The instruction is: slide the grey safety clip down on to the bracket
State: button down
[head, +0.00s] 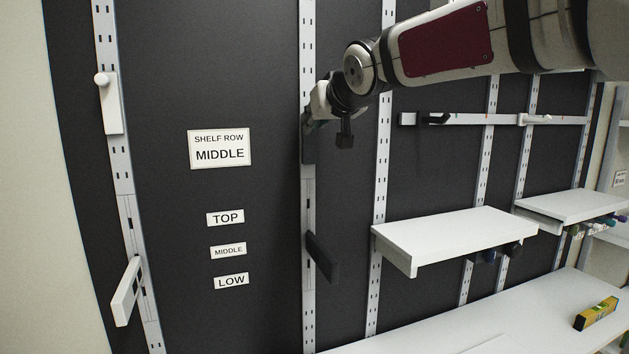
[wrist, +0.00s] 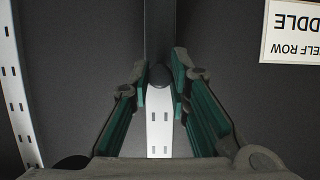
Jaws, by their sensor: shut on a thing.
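The grey safety clip (head: 309,150) is a dark flat bar lying along the middle upright rail (head: 308,60), high above the dark bracket (head: 322,256). The bracket juts out from the same rail, and a stretch of bare rail shows between them. My gripper (head: 312,117) is at the clip's upper end and partly hides it. In the wrist view the clip (wrist: 159,30) runs up between the green-padded fingers, and its round knob (wrist: 160,76) sits between the fingertips (wrist: 160,82). My gripper is shut on the clip by this knob.
The left rail (head: 120,165) carries a white clip (head: 111,103) above a white bracket (head: 127,291). Label signs (head: 219,148) are on the dark panel between the rails. White shelves (head: 455,236) stand out to the right, above a white worktop (head: 460,325) with a yellow level (head: 596,313).

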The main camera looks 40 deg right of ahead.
notch_tip(320, 180, down, 12)
jog(key=b, duration=0.8)
jog(key=shift+r, duration=0.15)
dwell(0.4)
dwell(0.4)
jog(key=shift+f+b, duration=2.2)
jog(key=shift+f, duration=0.25)
jog(key=c, duration=1.9)
grip_release()
jog(key=shift+a, duration=0.1)
jog(key=o, duration=0.5)
jog(key=shift+s+r, duration=0.1)
jog(key=v, duration=1.2)
